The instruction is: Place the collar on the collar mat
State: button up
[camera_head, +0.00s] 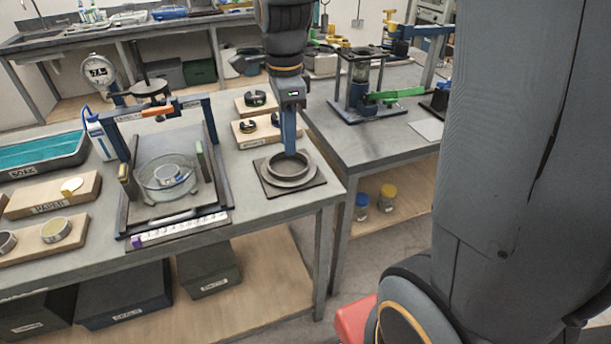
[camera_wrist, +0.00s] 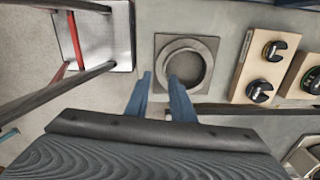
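The collar, a grey metal ring (camera_head: 289,180), lies flat on the dark square collar mat (camera_head: 303,194) near the front right corner of the left bench. In the wrist view the collar (camera_wrist: 207,70) sits within the mat (camera_wrist: 161,43). My gripper (camera_wrist: 160,77) has its two blue fingers apart, with nothing seen clamped between them. One finger overlaps the collar's near-left rim in that view and the other is to its left. In the body view my gripper (camera_head: 289,152) points down at the collar's far rim; whether it touches cannot be told.
Wooden blocks with dark clamp rings (camera_head: 256,102) stand just behind the mat. A frame with a glass dish (camera_head: 166,177) stands to the left. A lever press with a green handle (camera_head: 395,95) stands on the right bench. Bare bench top lies around the mat.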

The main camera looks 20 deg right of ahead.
jog(key=s+f+n, duration=0.3)
jog(key=s+n, duration=0.3)
jog(key=n, duration=0.3)
jog(key=s+d+f+n, duration=0.1)
jog(key=s+f+n, duration=0.3)
jog(key=n, duration=0.6)
jog(key=shift+s+d+f+t, duration=0.2)
jog(key=shift+s+f+t, duration=0.1)
jog(key=shift+s, duration=0.75)
